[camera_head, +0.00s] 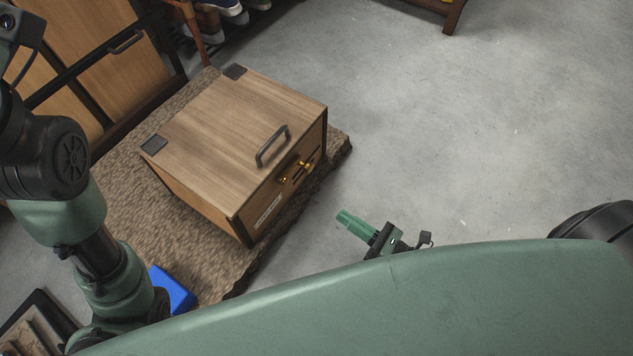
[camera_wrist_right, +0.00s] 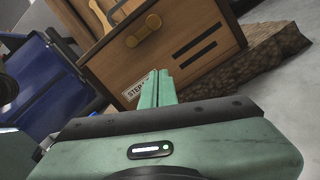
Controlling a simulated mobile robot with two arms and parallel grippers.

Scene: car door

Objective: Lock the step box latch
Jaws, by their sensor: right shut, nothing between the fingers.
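The wooden step box (camera_head: 225,125) sits on a brown rug, with a dark handle (camera_head: 273,146) on its lid. A small brass latch (camera_head: 304,165) is on its front face, near the lid edge. In the right wrist view the brass latch (camera_wrist_right: 144,30) lies at a slant above the white label (camera_wrist_right: 138,88); I cannot tell whether it is locked. My right gripper (camera_head: 343,217) is shut and empty, in front of the box and apart from the latch. Its closed green fingers (camera_wrist_right: 158,78) point toward the box front. My left arm shows at the left, but its gripper is hidden.
The brown rug (camera_head: 125,190) has a rough edge below the box front. A blue object (camera_head: 172,289) is near my left arm. A wooden cabinet (camera_head: 115,75) stands at the upper left. The grey floor (camera_head: 450,130) to the right is clear.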

